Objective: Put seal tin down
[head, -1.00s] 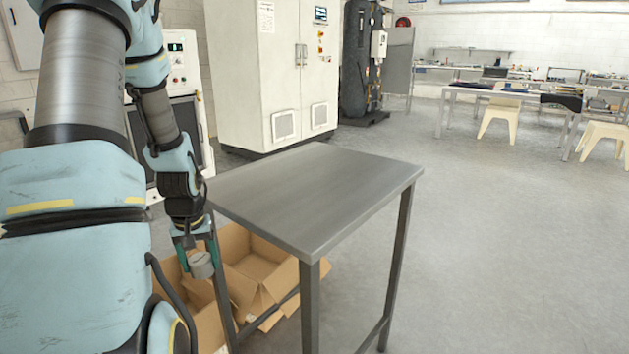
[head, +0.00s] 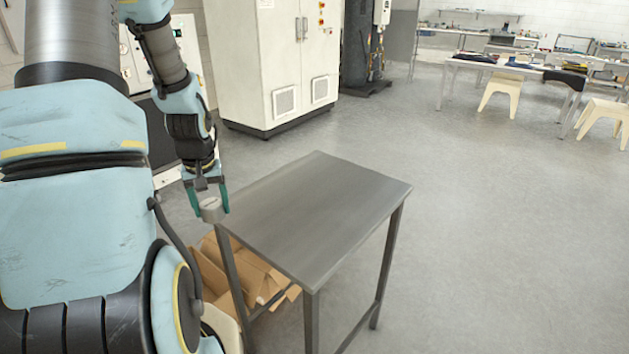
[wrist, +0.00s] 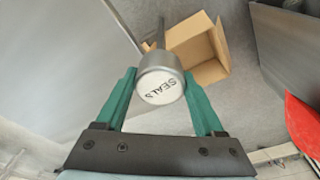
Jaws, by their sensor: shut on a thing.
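The seal tin (head: 211,210) is a small round grey metal tin with a pale lid.
The table top is bare. Open cardboard boxes (head: 245,272) lie on the floor below its left side. A white cabinet (head: 270,60) stands behind. Workbenches and stools (head: 500,92) are far right, with open floor between. A red object (wrist: 302,125) shows in the wrist view.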

